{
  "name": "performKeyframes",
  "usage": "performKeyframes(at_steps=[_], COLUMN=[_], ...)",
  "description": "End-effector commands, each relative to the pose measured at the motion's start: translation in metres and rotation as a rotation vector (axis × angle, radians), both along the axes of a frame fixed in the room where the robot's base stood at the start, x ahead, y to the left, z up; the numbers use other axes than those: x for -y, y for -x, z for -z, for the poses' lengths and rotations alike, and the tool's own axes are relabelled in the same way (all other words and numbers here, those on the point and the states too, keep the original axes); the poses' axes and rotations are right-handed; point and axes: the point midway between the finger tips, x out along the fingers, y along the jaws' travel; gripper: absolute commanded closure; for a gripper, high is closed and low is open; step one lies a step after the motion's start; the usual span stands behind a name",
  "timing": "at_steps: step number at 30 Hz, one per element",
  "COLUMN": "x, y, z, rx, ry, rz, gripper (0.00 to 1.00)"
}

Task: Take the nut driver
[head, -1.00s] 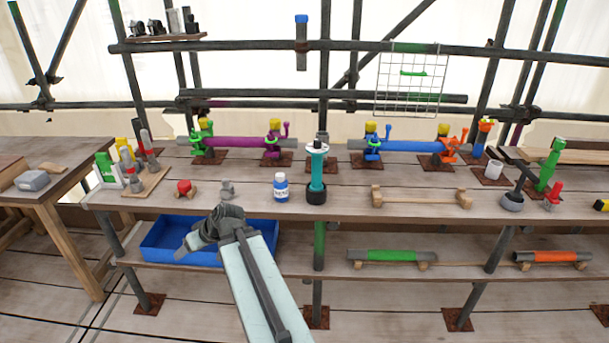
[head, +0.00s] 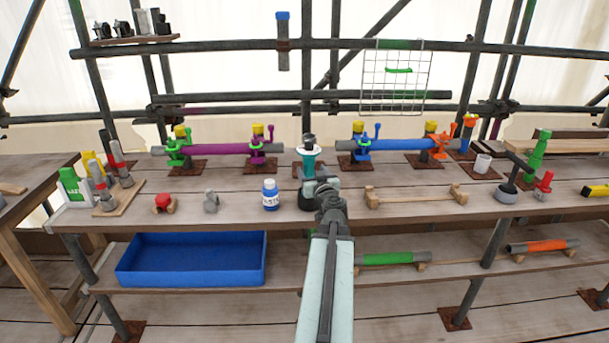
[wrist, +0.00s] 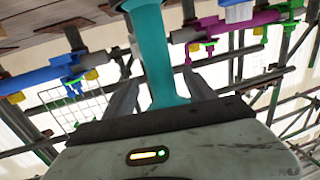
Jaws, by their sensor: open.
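An upright teal tool with a white collar and dark top (head: 308,164), which I take for the nut driver, stands on the workbench at mid-picture in the head view. My gripper (head: 318,184) is in front of it and hides part of its lower half. In the wrist view the teal shaft (wrist: 157,55) runs down between the two grey fingers of my gripper (wrist: 160,95). The fingers are open, with a visible gap on each side of the shaft. The tool's ends are out of the wrist view.
A blue-white bottle (head: 270,195) stands just left of the tool. A wooden cradle (head: 415,195) lies to the right. Clamped purple (head: 215,147) and blue (head: 405,145) pipes stand behind. A blue tray (head: 190,260) is on the lower shelf.

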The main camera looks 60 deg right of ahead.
Motion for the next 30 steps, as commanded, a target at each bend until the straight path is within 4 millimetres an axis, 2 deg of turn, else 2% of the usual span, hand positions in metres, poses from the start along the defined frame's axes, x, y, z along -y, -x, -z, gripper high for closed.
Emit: performKeyframes(at_steps=[2, 8, 15, 22, 23, 27, 29, 30], x=[0.008, 0.012, 0.042, 0.043, 0.043, 0.042, 0.042, 0.042], y=[-0.011, -0.019, -0.048, -0.051, -0.052, -0.052, -0.052, -0.052], z=[0.001, 0.003, 0.009, 0.008, 0.008, 0.008, 0.008, 0.008], rx=[0.000, 0.000, 0.000, -0.001, -0.001, 0.000, 0.000, 0.000], ry=[0.000, 0.000, -0.001, 0.000, 0.000, -0.001, -0.001, -0.001], rz=[-0.004, -0.008, -0.011, -0.011, -0.011, -0.011, -0.012, -0.012], gripper=[0.37, 0.37, 0.37, 0.37, 0.40, 0.79, 0.95, 1.00])
